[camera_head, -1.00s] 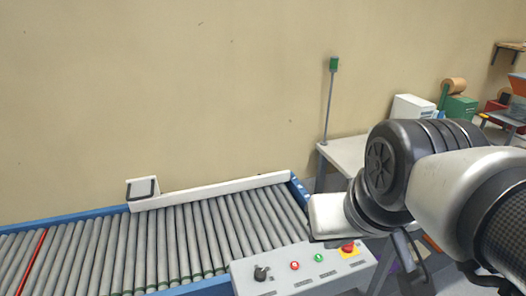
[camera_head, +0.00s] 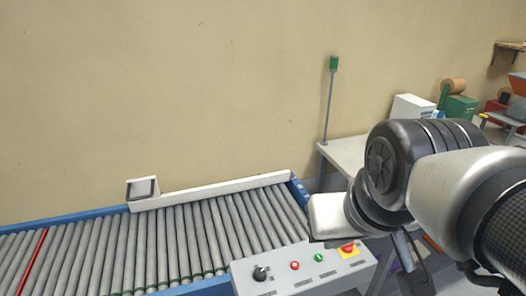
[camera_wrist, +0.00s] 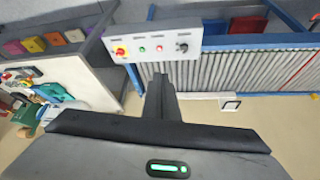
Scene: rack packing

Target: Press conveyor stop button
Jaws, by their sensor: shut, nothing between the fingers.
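The conveyor's light grey control panel (camera_head: 310,272) is at the bottom of the head view. It has a black knob (camera_head: 261,273), a small red button (camera_head: 295,266), a small green button (camera_head: 318,258) and a red mushroom button on a yellow plate (camera_head: 347,250). In the wrist view the panel is at the top, with the small red button (camera_wrist: 159,48) and the mushroom button (camera_wrist: 119,50). My gripper (camera_wrist: 160,82) is shut and empty, its tip just below the panel in that picture. Contact with any button does not show.
The roller conveyor (camera_head: 190,245) has blue side rails and one red roller. A white guide rail (camera_head: 215,190) runs along its far side. Shelf bins (camera_wrist: 40,42) show in the wrist view.

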